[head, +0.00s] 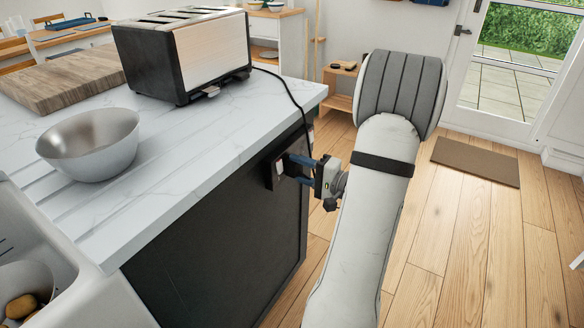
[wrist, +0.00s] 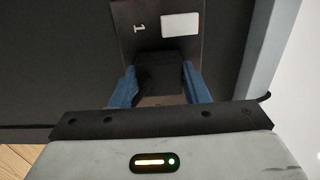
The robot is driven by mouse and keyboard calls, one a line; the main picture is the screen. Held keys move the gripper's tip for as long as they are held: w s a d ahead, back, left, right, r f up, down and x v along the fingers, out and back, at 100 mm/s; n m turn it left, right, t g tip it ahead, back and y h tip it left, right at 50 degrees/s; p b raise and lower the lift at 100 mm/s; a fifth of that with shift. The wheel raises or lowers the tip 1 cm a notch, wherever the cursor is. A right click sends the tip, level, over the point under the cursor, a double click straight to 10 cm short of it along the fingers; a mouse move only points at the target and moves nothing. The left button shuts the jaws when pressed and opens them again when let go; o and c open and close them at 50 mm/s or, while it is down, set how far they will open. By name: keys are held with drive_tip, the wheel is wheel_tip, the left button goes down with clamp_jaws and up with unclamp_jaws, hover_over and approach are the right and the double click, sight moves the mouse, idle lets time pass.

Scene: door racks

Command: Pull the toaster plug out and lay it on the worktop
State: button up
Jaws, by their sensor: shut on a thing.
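The black and silver toaster (head: 190,52) stands on the white marbled worktop (head: 200,130). Its black cord (head: 292,92) runs over the worktop's right edge and down toward my gripper. My gripper (head: 291,167) is at the dark end panel of the counter, in front of a dark socket plate (head: 273,170). In the wrist view its blue fingers are shut on the black plug (wrist: 160,72), one on each side. The plug is at the socket plate (wrist: 133,22), which carries a "1" and a white switch (wrist: 180,24). I cannot tell whether the plug's pins are in the socket.
A metal bowl (head: 92,143) and a wooden board (head: 65,77) are on the worktop. A sink (head: 35,250) is at the lower left. The worktop is bare between the bowl, the toaster and the right edge. Wooden floor and a doormat (head: 475,162) lie to the right.

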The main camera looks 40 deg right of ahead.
drive_tip(key=shift+b+v, duration=0.85)
drive_tip(key=shift+v, duration=2.1)
drive_tip(key=shift+s, duration=0.1)
drive_tip(key=v, duration=0.2)
drive_tip(key=shift+s+d, duration=0.15)
drive_tip(key=shift+s, duration=0.2)
wheel_tip(320, 180, up, 21)
drive_tip(key=p, duration=1.2)
idle(0.5)
drive_tip(key=s+a+b, duration=0.3)
drive_tip(key=a+b, duration=0.1)
drive_tip(key=a, duration=0.4)
drive_tip(key=s+a+b, duration=0.4)
drive_tip(key=a, duration=0.5)
drive_tip(key=shift+b, duration=0.3)
idle(0.6)
